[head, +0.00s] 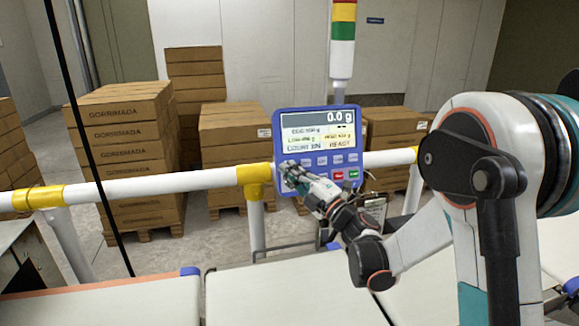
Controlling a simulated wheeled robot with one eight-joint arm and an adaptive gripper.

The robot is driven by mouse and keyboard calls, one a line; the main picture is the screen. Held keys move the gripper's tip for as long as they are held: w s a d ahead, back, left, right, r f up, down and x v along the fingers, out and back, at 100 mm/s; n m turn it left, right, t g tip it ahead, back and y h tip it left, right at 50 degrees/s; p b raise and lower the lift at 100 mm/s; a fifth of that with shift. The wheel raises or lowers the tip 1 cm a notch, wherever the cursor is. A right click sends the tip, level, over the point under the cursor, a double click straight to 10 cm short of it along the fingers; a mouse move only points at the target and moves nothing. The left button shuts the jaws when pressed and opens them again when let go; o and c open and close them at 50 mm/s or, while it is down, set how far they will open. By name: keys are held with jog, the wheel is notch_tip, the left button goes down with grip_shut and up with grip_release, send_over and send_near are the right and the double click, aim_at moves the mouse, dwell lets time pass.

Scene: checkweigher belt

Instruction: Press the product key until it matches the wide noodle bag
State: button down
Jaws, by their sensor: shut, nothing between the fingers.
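The blue checkweigher panel (275,148) stands upright behind the belt. Its screen (318,133) reads 0.0 g on top, with smaller lines below that are too small to read surely. Under the screen is a row of small grey-blue keys (337,159), with a red key (338,176) and a green key (353,174) lower right. My gripper (290,172) is shut and empty, with its tips at the lower left of the panel, over the keys there. It hides those keys, and I cannot tell whether it touches one. No noodle bag shows.
A white rail with yellow joints (254,175) runs behind the belts. Pale conveyor belts (270,290) lie in front, bare where visible. Pallets of brown cartons (130,150) stand behind the rail. A signal tower (342,40) rises above the panel.

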jog(key=shift+w+a+f, duration=0.1)
jog(key=shift+w, duration=0.3)
dwell(0.6)
jog(key=shift+s, duration=0.15)
jog(key=shift+s+d+r, duration=0.2)
jog(key=shift+s+r, duration=0.05)
jog(key=shift+s, duration=0.4)
jog(key=s, duration=0.1)
jog(key=s+r, duration=0.1)
jog(key=s, duration=0.1)
jog(key=s+d, duration=0.1)
jog(key=shift+s+r, duration=0.15)
jog(key=shift+s, duration=0.2)
dwell(2.9)
